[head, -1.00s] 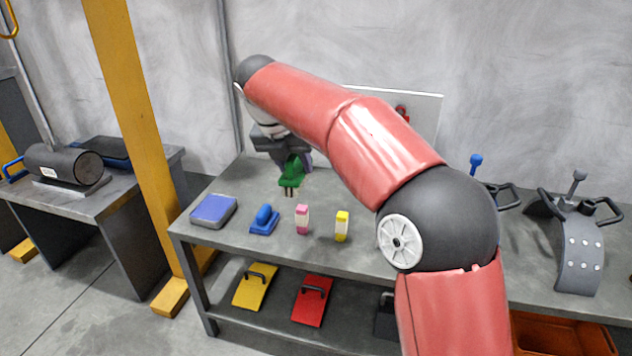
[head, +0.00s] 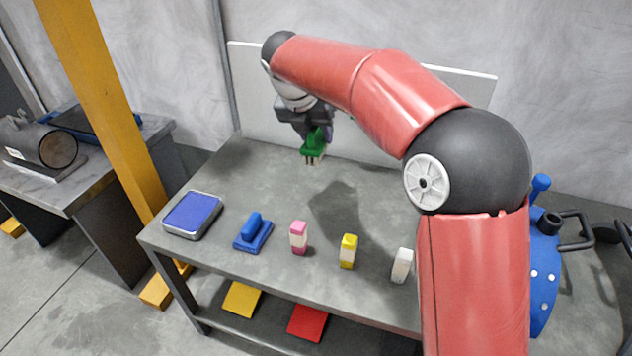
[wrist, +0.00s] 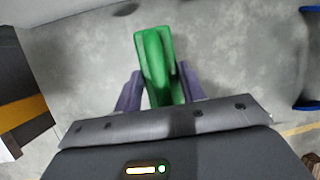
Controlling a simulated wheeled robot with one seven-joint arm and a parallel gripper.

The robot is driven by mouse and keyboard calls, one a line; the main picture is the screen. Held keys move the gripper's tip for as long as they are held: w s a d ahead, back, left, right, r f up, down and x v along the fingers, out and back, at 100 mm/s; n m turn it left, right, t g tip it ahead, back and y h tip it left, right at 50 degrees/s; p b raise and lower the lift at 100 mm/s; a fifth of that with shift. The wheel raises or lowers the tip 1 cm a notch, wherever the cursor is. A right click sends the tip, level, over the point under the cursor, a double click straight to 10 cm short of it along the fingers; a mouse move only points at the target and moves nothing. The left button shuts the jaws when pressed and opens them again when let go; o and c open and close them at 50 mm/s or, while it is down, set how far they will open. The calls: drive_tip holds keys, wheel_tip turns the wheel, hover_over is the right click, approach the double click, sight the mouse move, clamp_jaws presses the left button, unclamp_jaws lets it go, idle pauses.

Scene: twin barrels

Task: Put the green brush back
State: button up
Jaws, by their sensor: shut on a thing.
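The green brush (head: 314,145) is held by my gripper (head: 312,130), above the back left part of the grey workbench (head: 240,190). In the wrist view the green brush (wrist: 157,65) sits between the two purple-grey fingers of my gripper (wrist: 158,88), which are shut on its handle. The brush hangs clear of the bench top, and a shadow falls on the bench to its right. A blue brush (head: 254,231) of similar shape rests near the bench's front edge.
A blue pad in a grey case (head: 192,215) lies at the bench's front left. A white board (head: 456,88) stands behind. A yellow post (head: 105,100) rises at left. The bench middle is clear.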

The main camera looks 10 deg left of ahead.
sight(301, 150)
wheel_tip(301, 150, down, 13)
drive_tip(key=shift+f+b, duration=0.2)
drive_tip(key=shift+b, duration=0.55)
drive_tip(key=shift+f, duration=0.1)
drive_tip(key=o, duration=1)
drive_tip(key=shift+o, duration=0.2)
drive_tip(key=p+v, duration=0.1)
drive_tip(key=v, duration=1.1)
drive_tip(key=shift+d, duration=0.1)
